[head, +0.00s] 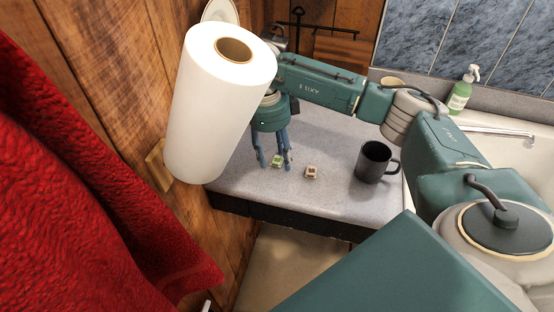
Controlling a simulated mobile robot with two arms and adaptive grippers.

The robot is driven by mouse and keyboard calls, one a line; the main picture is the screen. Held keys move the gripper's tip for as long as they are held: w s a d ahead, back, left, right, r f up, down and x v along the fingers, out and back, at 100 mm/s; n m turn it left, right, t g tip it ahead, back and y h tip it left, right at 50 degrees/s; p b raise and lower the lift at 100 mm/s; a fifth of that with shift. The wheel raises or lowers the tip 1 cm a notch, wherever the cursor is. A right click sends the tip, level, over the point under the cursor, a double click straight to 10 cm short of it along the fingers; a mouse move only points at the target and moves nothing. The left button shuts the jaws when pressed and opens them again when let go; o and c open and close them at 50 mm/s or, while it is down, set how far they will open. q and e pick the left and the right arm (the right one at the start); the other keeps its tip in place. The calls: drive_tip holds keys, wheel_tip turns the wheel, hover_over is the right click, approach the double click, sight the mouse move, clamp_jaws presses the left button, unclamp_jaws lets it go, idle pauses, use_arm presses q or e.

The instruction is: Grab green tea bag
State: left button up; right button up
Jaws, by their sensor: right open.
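The green tea bag (277,161) is a small packet with a green face, lying on the grey speckled countertop (330,196) near its left end. My right gripper (273,163) points down over it, open, with its blue fingers around or just beside the packet. I cannot tell whether the fingers touch it. A second small packet, brown and white (311,173), lies a little to the right of the fingers. My left gripper is not in view.
A black mug (374,163) stands right of the packets. A large paper towel roll (217,105) hangs at the left, close to my right gripper. A soap bottle (460,92) and white sink are at the right. Red towels (90,180) hang at the left.

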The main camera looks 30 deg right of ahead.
drive_tip(key=shift+s, duration=0.1)
drive_tip(key=c, duration=0.7)
drive_tip(key=shift+c, duration=0.2)
